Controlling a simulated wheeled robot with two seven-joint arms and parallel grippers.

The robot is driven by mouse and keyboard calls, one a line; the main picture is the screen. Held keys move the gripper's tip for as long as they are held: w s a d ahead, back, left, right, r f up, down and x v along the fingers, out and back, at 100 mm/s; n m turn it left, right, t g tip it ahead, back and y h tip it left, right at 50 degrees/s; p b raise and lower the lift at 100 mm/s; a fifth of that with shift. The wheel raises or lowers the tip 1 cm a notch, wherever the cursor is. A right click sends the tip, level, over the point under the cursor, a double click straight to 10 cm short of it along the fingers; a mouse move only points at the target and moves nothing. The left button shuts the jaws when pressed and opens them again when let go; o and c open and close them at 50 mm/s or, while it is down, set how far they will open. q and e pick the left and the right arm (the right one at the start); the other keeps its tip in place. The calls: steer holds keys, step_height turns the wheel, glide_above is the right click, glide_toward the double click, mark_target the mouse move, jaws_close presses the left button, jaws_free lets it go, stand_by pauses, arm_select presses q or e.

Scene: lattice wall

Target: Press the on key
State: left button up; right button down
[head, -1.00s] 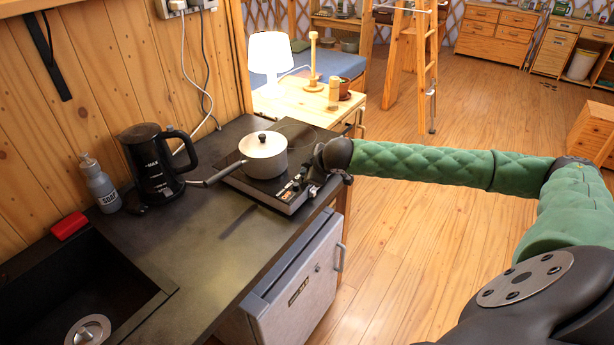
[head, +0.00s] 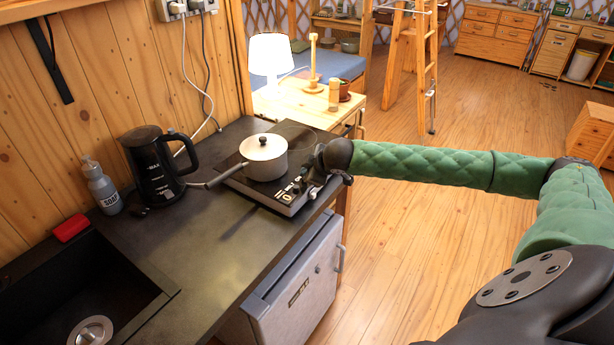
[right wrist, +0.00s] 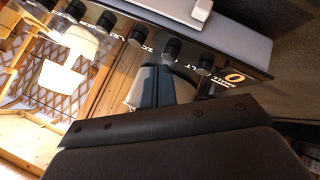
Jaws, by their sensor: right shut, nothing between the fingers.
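The black hob (head: 262,197) sits on the dark counter, with knobs and a small lit panel along its front edge. My right gripper (head: 317,170) is at the hob's front right edge, shut with nothing in it. Its fingertips are partly hidden by the wrist, and I cannot tell whether they touch the hob. The right wrist view shows the front strip with several dark knobs (right wrist: 172,45), lit markings and a glowing 0 display (right wrist: 235,77). I cannot single out the on key in either view. My left gripper is not in view.
A pale saucepan (head: 264,160) with a lid stands on the hob, its handle toward the black kettle (head: 152,168). A soap bottle (head: 103,188), a red sponge (head: 70,228) and a sink (head: 150,300) are further left. A lamp (head: 270,55) stands behind. The front counter is clear.

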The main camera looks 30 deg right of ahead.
steer(key=shift+r, duration=0.3)
steer(key=shift+r, duration=0.1)
step_height(320, 180, up, 5)
steer(key=p, duration=0.4)
steer(key=shift+p, duration=0.3)
stand_by(0.5)
stand_by(0.4)
